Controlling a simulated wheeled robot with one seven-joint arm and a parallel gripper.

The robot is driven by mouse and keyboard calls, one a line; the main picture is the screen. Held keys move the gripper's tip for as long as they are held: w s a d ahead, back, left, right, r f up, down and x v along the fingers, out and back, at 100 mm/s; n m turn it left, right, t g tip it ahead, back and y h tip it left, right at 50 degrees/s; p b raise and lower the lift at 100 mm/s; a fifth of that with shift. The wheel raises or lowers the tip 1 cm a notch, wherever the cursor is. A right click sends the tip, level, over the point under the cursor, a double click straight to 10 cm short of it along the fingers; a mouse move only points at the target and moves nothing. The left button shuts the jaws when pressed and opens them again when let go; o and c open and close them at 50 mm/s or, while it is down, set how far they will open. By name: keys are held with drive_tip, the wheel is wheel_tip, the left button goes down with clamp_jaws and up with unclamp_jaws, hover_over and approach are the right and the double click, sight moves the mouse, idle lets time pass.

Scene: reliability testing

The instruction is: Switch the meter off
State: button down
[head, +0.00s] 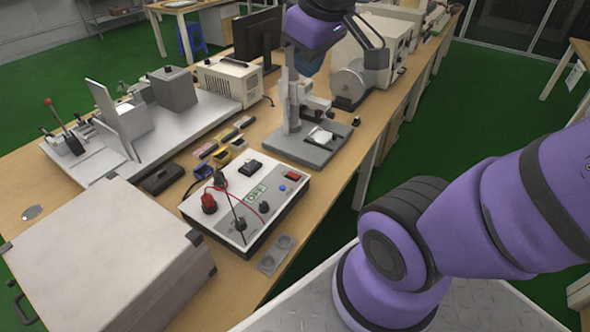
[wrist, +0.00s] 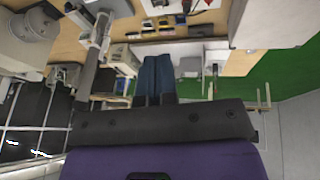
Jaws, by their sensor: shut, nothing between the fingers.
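The meter (head: 228,212) is a flat white box on the wooden bench. Its top carries a red rocker switch (head: 292,175) near the far right corner, a blue button (head: 282,188), a black rocker (head: 250,168), and red and black plugs with leads. A green label (head: 255,193) on it seems to read OFF. Which way the red switch is set is too small to tell.
A grey stand (head: 306,148) with an upright column stands just beyond the meter. A large grey box (head: 110,262) is at the near left. Small coloured bins (head: 222,157) and a dark case (head: 163,179) lie left of the meter. The space above the meter looks clear.

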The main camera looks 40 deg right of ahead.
drive_tip(key=w+d+f+n+g, duration=0.1)
drive_tip(key=w+d+f+n, duration=0.2)
drive_tip(key=w+f+n, duration=0.3)
drive_tip(key=n+g, duration=0.3)
drive_tip(key=n, duration=1)
hover_over(297, 176)
wheel_tip(297, 176, down, 25)
drive_tip(key=shift+s+r+y, duration=0.15)
drive_tip(key=shift+y, duration=0.25)
wheel_tip(297, 176, down, 14)
drive_tip(key=shift+r, duration=0.1)
